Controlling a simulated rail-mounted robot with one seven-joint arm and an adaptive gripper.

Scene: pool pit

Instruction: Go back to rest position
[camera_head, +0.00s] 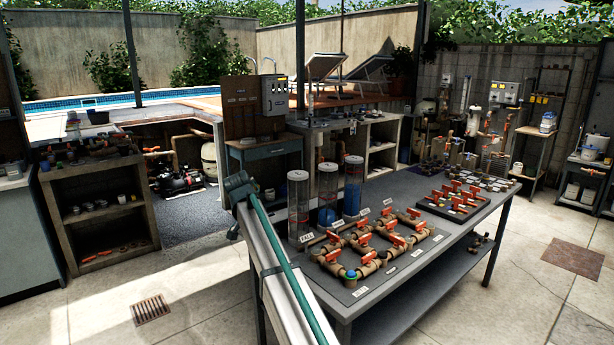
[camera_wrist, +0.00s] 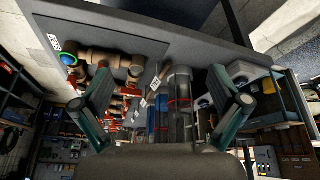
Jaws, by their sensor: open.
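My gripper (camera_wrist: 160,75) shows in the wrist view with its two teal fingers spread wide apart. It is open, and nothing is held between the fingers. Past the fingers, upside down in that view, are the grey workbench (camera_wrist: 195,45), clear columns (camera_wrist: 180,105) and brown piping with a blue-capped end (camera_wrist: 68,59). In the head view a grey and teal long shape stands in front of the workbench's left end; I cannot tell my gripper's fingers there.
The workbench (camera_head: 412,268) carries brown pipes with red-handled valves (camera_head: 365,237), three clear columns (camera_head: 327,195) and a dark tray of red-handled parts (camera_head: 455,200).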

